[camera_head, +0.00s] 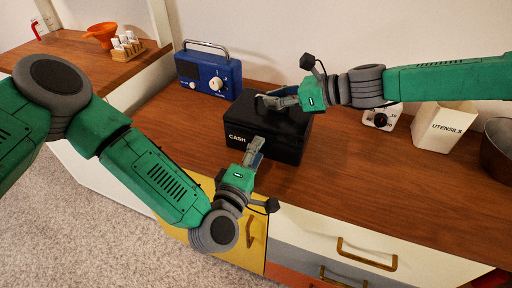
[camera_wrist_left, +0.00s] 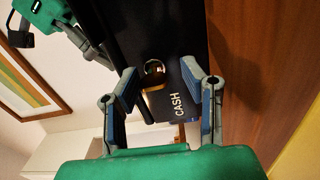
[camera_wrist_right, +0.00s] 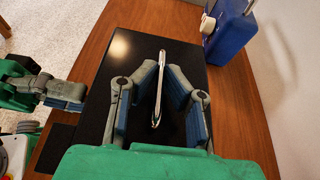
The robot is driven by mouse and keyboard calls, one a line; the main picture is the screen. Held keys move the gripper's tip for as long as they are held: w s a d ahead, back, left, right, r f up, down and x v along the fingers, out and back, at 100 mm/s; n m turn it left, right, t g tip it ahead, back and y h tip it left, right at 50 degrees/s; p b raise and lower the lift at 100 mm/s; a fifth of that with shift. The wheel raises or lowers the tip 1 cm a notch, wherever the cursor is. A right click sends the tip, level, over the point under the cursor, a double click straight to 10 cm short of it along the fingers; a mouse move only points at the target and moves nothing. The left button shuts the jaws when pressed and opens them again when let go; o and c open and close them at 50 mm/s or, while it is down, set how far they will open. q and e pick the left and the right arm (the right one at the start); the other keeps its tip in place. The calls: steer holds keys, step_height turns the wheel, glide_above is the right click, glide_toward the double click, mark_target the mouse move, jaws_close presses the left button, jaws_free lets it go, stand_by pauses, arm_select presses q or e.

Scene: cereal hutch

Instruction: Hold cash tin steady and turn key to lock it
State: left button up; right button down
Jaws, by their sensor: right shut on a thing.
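The black cash tin (camera_head: 285,140) stands on the wooden counter, lid down, with "CASH" in white on its front. My right gripper (camera_head: 264,100) is over the lid, shut on the tin's thin metal handle (camera_wrist_right: 160,85), which stands between its fingers in the right wrist view. My left gripper (camera_head: 256,145) is at the tin's front face. In the left wrist view its fingers (camera_wrist_left: 160,85) are apart, either side of a round brass piece (camera_wrist_left: 153,70) beside the lettering. I cannot clearly tell the key from the lock there.
A blue radio (camera_head: 208,72) stands behind the tin to the left. A small white device (camera_head: 381,117), a utensils holder (camera_head: 444,128) and a dark bowl (camera_head: 498,146) are at the right. Drawers with brass handles (camera_head: 366,255) are below.

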arm_select(q)
steer(key=shift+w+r, duration=0.15)
arm_select(e)
steer(key=c, duration=1.6)
jaws_free()
arm_select(q)
steer(key=v, duration=1.2)
arm_select(e)
steer(key=shift+d, duration=0.1)
steer(key=v, duration=1.1)
steer(key=shift+d, duration=0.45)
